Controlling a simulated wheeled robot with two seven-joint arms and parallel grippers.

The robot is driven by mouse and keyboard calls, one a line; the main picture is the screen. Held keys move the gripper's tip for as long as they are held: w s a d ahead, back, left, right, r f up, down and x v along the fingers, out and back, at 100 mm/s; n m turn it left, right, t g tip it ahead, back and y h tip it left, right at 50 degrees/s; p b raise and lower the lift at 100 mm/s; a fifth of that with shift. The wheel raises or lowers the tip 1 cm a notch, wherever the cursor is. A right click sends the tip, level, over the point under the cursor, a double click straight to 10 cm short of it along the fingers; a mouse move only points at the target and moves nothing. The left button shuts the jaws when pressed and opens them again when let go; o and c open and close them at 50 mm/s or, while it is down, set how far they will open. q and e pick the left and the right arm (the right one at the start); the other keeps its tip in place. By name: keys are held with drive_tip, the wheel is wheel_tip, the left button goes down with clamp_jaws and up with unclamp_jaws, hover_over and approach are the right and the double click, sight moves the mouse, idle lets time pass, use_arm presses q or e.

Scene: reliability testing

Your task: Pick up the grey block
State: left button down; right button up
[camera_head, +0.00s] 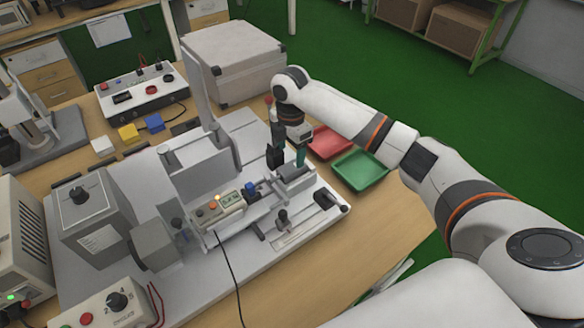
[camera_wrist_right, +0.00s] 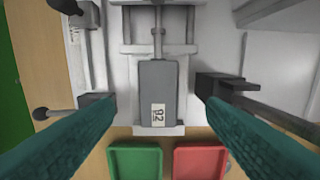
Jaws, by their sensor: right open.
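The grey block (camera_head: 293,172) sits in the fixture at the right end of the white test rig (camera_head: 330,207). In the right wrist view the grey block (camera_wrist_right: 158,80) is upright in the picture, with a white label reading about "92" near its lower end. A metal rod meets its upper end. My right gripper (camera_head: 289,158) is over the block; its teal fingers (camera_wrist_right: 158,112) are open, one on each side, with gaps to the block. Nothing is held. In the head view the gripper partly hides the block. My left gripper is not in view.
A green tray (camera_head: 360,171) and a red tray (camera_head: 328,142) lie right of the rig. A dark clamp part (camera_wrist_right: 222,88) stands close to the right finger. Bare table lies at front right.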

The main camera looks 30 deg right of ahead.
sight(291, 167)
wheel_tip(291, 167, down, 5)
drive_tip(key=shift+s+p, duration=0.15)
drive_tip(key=shift+p, duration=0.5)
drive_tip(key=shift+f, duration=0.3)
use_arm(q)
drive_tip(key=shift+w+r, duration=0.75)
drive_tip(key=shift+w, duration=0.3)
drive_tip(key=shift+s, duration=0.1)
use_arm(e)
drive_tip(key=shift+c, duration=0.5)
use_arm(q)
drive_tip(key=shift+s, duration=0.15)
use_arm(e)
drive_tip(key=c, duration=1)
